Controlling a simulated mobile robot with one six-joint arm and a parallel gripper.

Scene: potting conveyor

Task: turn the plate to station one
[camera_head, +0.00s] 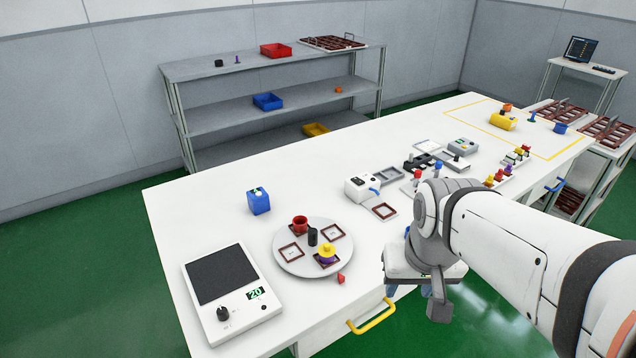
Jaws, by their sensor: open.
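The round grey plate (286,263) lies on the white bench near its front edge. It carries a black upright knob (313,237) at its middle and several square brown-framed places around it. A red pot (300,225) stands on the far place.
A small red piece (341,278) lies just off the plate's near side. A dark-screened panel (221,275) is left, a blue box (259,201) behind. A white device (362,187) and brown frame (385,211) stand right. A yellow handle (372,317) juts from the front.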

